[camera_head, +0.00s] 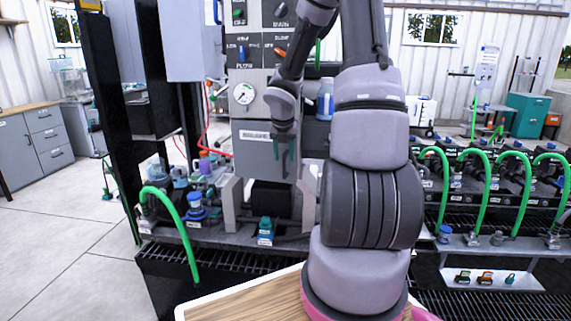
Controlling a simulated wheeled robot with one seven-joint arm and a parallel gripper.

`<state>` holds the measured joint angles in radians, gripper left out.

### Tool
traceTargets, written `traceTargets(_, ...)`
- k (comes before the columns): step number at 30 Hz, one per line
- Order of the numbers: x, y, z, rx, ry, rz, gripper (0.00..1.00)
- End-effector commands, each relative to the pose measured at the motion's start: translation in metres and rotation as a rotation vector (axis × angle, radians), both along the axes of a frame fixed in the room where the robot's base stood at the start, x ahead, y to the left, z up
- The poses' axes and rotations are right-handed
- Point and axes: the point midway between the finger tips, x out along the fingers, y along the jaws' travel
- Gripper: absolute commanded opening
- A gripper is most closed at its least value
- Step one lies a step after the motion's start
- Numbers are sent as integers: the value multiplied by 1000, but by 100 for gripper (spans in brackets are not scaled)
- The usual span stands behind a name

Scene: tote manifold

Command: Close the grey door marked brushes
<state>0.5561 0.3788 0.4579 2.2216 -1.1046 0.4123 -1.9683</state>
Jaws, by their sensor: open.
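A grey panel (246,160) with a white label strip stands in the middle of the manifold, below a round gauge. The label is too small to read surely, so I cannot tell if this is the brushes door. How far it stands open is unclear too. My arm hides what lies just to the right.
A grey box (190,45) juts out at upper left beside a black post (105,90). Bottles and fittings crowd the ledge, with a green hose (178,225) at left. Several green hoses arch at right. A wooden top (240,300) lies in front. Floor is clear at left.

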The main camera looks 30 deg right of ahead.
Motion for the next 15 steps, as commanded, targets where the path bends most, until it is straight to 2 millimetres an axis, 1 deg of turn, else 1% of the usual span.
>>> traceTargets(1, 3, -1, -9, 1, 3, 3, 47)
traceTargets(3, 7, -3, -20, 0, 3, 4, 47)
traceTargets(6, 11, -6, -30, 0, 1, 3, 47)
traceTargets(10, 14, -8, -39, 0, 0, -1, 47)
traceTargets(15, 15, -9, -41, 0, -1, 0, 47)
